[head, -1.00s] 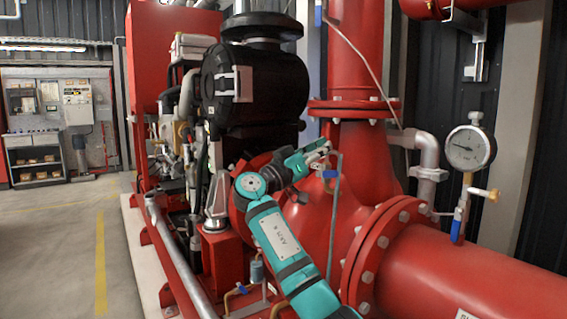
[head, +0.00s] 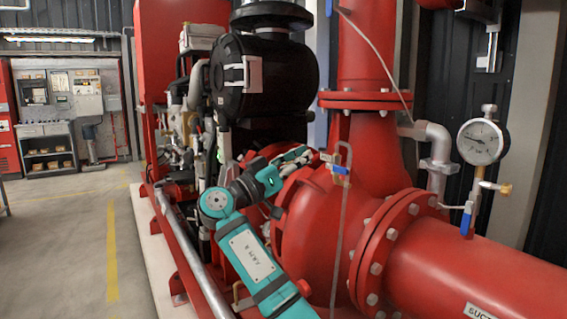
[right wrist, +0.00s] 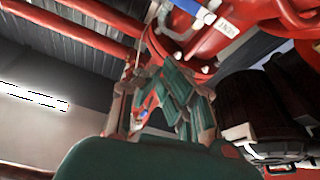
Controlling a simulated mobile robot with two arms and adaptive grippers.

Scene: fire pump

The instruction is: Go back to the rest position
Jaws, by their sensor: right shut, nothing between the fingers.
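My right arm, teal and grey, rises from the bottom of the head view and bends towards the red pump. My right gripper (head: 316,157) is shut and empty, in front of the pump casing (head: 318,205). It is small and partly hidden by its own wrist there. It also shows in the right wrist view (right wrist: 165,90), with red pipework behind it. A small valve with a blue handle (head: 341,169) on a thin pipe is just right of the gripper. I cannot tell whether they touch. My left gripper is not in view.
A pressure gauge (head: 482,142) with a blue-handled valve (head: 466,222) stands above the large red pipe (head: 450,265) at the right. A black engine part (head: 262,80) is behind my arm. Open floor (head: 70,245) with a yellow line lies at the left.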

